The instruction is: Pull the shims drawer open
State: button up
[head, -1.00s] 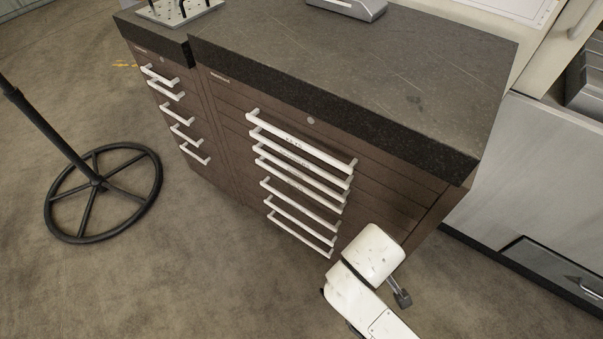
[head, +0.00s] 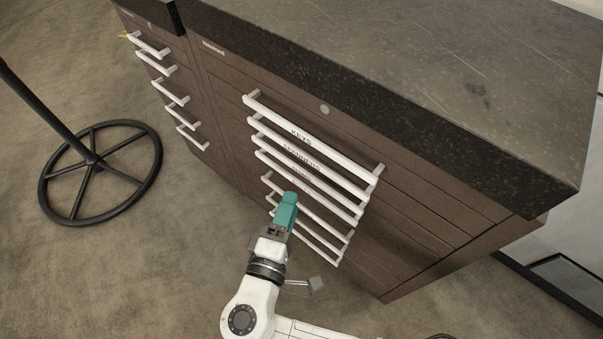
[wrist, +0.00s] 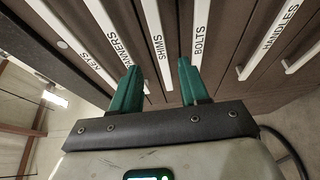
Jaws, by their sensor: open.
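The shims drawer's white bar handle (head: 327,197) is the third from the top on the wide brown cabinet. In the wrist view the handle (wrist: 157,42), lettered SHIMS, runs down between my two green fingers. The drawer looks shut, level with its neighbours. My gripper (head: 290,198) is in front of the middle of the handle stack, and its fingers cover part of the lower handles. It is open and empty in the wrist view (wrist: 157,68). I cannot tell how far the fingertips are from the handle.
The spanners handle (wrist: 112,32) lies behind the left finger and the bolts handle (wrist: 200,35) near the right finger, both close. A dark worktop (head: 400,60) overhangs the drawers. A black wheel-shaped stand base (head: 98,165) is on the floor at left.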

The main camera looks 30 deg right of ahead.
aim_at(302, 174)
jog(key=x, duration=0.8)
jog(key=shift+d, duration=0.1)
jog(key=shift+c, duration=0.4)
grip_shut()
